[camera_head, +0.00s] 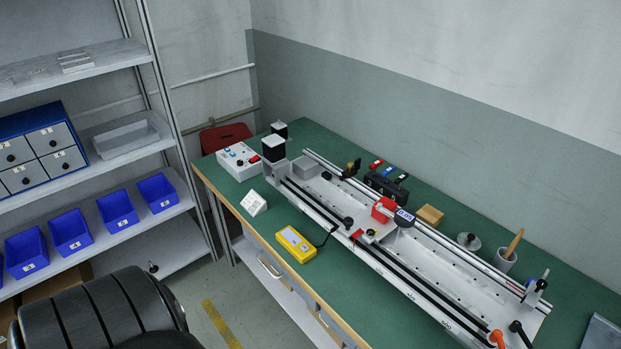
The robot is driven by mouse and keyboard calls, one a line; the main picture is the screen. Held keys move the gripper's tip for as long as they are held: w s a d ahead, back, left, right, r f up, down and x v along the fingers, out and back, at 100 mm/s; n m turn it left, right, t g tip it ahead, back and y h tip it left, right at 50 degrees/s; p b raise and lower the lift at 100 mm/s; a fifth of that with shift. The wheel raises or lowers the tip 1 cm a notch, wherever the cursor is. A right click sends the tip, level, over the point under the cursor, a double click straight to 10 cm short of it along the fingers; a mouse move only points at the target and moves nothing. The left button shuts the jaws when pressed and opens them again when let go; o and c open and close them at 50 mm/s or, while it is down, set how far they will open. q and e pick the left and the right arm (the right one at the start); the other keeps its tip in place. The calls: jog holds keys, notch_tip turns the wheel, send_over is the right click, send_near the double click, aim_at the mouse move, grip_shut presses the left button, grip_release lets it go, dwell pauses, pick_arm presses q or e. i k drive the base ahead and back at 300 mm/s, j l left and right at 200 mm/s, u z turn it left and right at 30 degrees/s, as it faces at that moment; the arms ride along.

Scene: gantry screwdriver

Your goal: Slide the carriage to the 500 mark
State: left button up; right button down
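The gantry (440,287) is a long grey rail assembly running diagonally across the green bench, from the back left to the front right. Its carriage (372,228) sits near the middle of the rails, with a black knob (348,222) and a red pointer (357,235) at its front edge. Neither of my grippers is in view.
A yellow handheld box (296,244) with a cable and a white label stand (253,203) lie in front of the gantry. A control box (239,161) stands at the back left. Behind are a wooden block (429,215) and a cup (505,259). Shelves with blue bins (117,211) stand left.

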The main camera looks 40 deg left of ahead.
aim_at(364, 228)
jog(key=j+u, duration=0.1)
jog(key=u, duration=0.75)
